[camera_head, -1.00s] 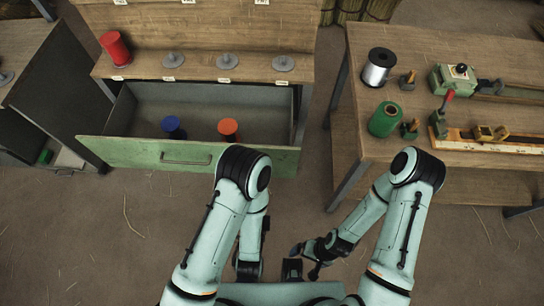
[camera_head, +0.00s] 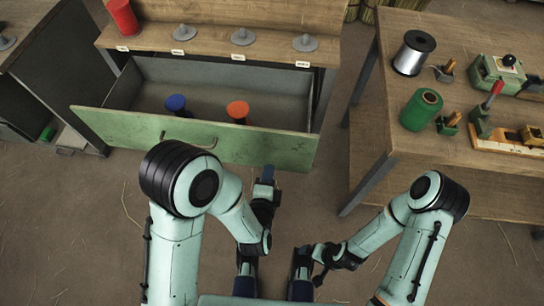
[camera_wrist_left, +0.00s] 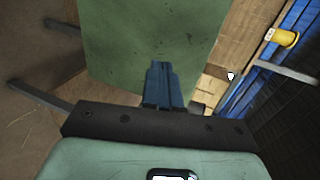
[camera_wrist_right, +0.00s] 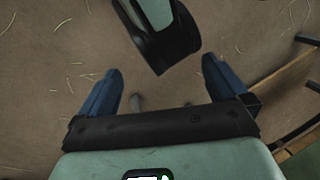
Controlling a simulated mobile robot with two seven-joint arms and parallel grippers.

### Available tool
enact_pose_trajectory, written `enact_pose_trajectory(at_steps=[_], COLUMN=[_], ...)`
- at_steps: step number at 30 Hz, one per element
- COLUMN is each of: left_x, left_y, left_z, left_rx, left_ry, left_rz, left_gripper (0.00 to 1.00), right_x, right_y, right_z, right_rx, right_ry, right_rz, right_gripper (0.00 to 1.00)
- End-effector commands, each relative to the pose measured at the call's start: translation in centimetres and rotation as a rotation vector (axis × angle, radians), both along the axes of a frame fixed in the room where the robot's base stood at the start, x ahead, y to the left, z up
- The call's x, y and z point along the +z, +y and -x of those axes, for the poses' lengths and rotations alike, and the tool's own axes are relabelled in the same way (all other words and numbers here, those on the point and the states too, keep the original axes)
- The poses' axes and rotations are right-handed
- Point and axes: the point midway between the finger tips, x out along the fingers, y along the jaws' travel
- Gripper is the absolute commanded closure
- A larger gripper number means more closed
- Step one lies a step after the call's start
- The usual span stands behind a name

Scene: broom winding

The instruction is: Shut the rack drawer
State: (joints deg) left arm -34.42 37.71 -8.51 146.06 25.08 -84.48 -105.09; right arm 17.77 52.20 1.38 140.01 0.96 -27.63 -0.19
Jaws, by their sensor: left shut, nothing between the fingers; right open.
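The rack drawer (camera_head: 112,125) is pulled out, with its green front facing me. Its handle (camera_head: 192,136) is partly hidden by my left arm. A blue-topped spool (camera_head: 176,102) and an orange-topped spool (camera_head: 238,109) stand inside. My left gripper (camera_head: 267,173) is shut and empty, just before the right part of the drawer front; contact is unclear. In the left wrist view its blue fingers (camera_wrist_left: 160,68) are together against the green panel (camera_wrist_left: 125,40). My right gripper (camera_wrist_right: 160,68) is open and empty above the floor, with a dark-and-green part of me between its fingers.
The rack top (camera_head: 160,35) holds a red spool (camera_head: 122,16) and several grey pegs. A wooden table (camera_head: 400,155) at right carries a silver spool (camera_head: 413,53), a green spool (camera_head: 421,109) and small devices. A dark cabinet (camera_head: 60,80) stands at left. Floor before the drawer is bare.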

Motion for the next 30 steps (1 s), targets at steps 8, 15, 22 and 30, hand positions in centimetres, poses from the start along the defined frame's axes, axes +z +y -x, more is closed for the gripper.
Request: enact_pose_trajectory(at_steps=[8, 15, 22, 30], left_x=[-1.1, -1.3, -1.3, -1.2], left_y=[0.0, -0.3, -0.5, -0.5], left_z=[-1.1, -5.5, -7.2, -7.4], left_rx=[-0.007, -0.005, -0.007, -0.007], left_ry=[0.0, 0.0, 0.001, 0.001], left_rz=[0.009, 0.006, 0.004, 0.004], left_gripper=[1.0, 1.0, 1.0, 1.0], right_x=[-4.9, -5.6, -5.8, -5.8], right_y=[-1.8, -2.7, -3.0, -3.0], right_z=[-4.2, -6.1, -6.7, -6.7], right_rx=[-0.042, -0.063, -0.068, -0.069], right_ry=[-0.111, -0.164, -0.178, -0.179], right_rz=[0.048, 0.074, 0.081, 0.081], right_gripper=[0.0, 0.0, 0.0, 0.0])
